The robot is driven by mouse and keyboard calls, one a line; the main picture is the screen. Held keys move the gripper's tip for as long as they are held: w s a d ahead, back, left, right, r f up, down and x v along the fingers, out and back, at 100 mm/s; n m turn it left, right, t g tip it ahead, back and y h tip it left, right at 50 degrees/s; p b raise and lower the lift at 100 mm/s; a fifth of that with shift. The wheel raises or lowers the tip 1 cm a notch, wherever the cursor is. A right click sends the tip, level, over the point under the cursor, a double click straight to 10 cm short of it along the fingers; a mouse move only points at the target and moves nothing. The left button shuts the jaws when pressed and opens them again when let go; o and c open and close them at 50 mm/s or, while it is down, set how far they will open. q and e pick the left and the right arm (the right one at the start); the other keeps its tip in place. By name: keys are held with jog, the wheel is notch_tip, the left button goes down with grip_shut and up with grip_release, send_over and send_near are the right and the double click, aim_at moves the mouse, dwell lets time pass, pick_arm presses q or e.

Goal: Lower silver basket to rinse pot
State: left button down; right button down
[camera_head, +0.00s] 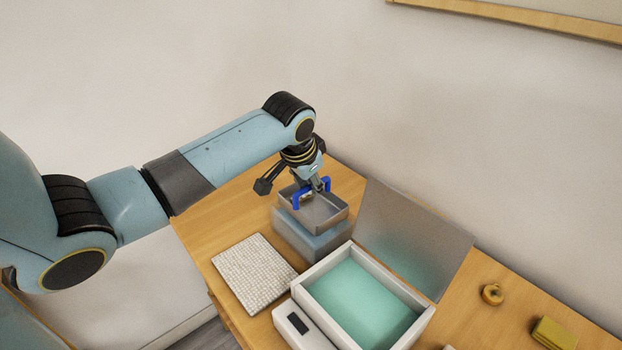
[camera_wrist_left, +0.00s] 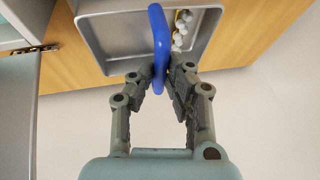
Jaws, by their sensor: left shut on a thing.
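The silver basket (camera_head: 322,213) is a shallow grey tray with a blue handle (camera_head: 298,199). It shows at the grey box-like pot (camera_head: 300,240) on the table; I cannot tell how far it sits inside or above it. My left gripper (camera_head: 318,186) comes down from above and is shut on the blue handle. In the left wrist view the fingers (camera_wrist_left: 170,85) close around the handle (camera_wrist_left: 158,40), and the basket (camera_wrist_left: 110,35) lies beyond them with several small pale beads (camera_wrist_left: 180,30) in it. My right gripper is not in view.
A white-framed bath with teal liquid (camera_head: 365,305) stands in front right, its grey lid (camera_head: 412,235) raised behind. A white textured mat (camera_head: 253,272) lies to the left. A gold ring-shaped item (camera_head: 493,293) and a yellow block (camera_head: 553,334) lie far right.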

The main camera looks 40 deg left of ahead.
aim_at(311, 211)
pick_arm(q)
jog(key=shift+f, duration=0.15)
jog(key=shift+f+b, duration=0.95)
jog(key=shift+f, duration=1)
jog(key=shift+f, duration=0.1)
jog(key=shift+f+b, duration=0.7)
jog(key=shift+f, duration=0.95)
jog(key=shift+f, duration=0.2)
jog(key=c, duration=1.2)
grip_release()
jog(key=v, duration=1.2)
